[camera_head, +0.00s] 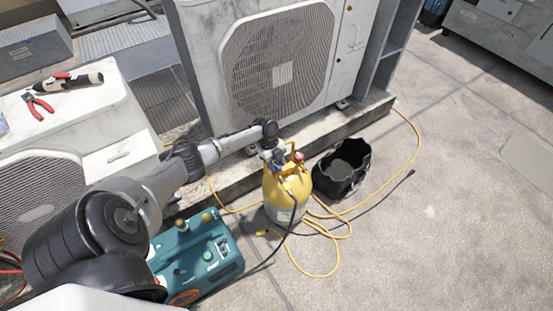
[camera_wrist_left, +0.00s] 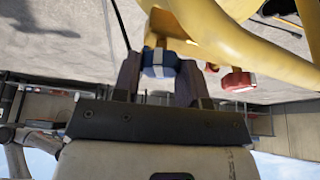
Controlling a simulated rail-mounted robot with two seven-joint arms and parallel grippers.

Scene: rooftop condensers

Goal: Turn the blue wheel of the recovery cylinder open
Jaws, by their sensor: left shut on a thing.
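The recovery cylinder (camera_head: 290,188) is yellow over a grey lower part and stands upright on the concrete, with a yellow collar around its valves. My left gripper (camera_head: 276,161) reaches its top from the left. In the left wrist view the gripper (camera_wrist_left: 158,70) is shut on the blue wheel (camera_wrist_left: 157,57), with one finger on each side of it. A red wheel (camera_wrist_left: 238,81) is just right of the fingers, under the yellow collar (camera_wrist_left: 225,35). In the head view the gripper mostly hides the blue wheel. My right gripper is not in view.
A black open bag (camera_head: 342,170) stands right of the cylinder. A teal machine (camera_head: 197,262) is to its left. Yellow and black hoses (camera_head: 335,273) lie around its foot. A condenser unit (camera_head: 265,60) stands behind on a concrete curb. Floor at the right is clear.

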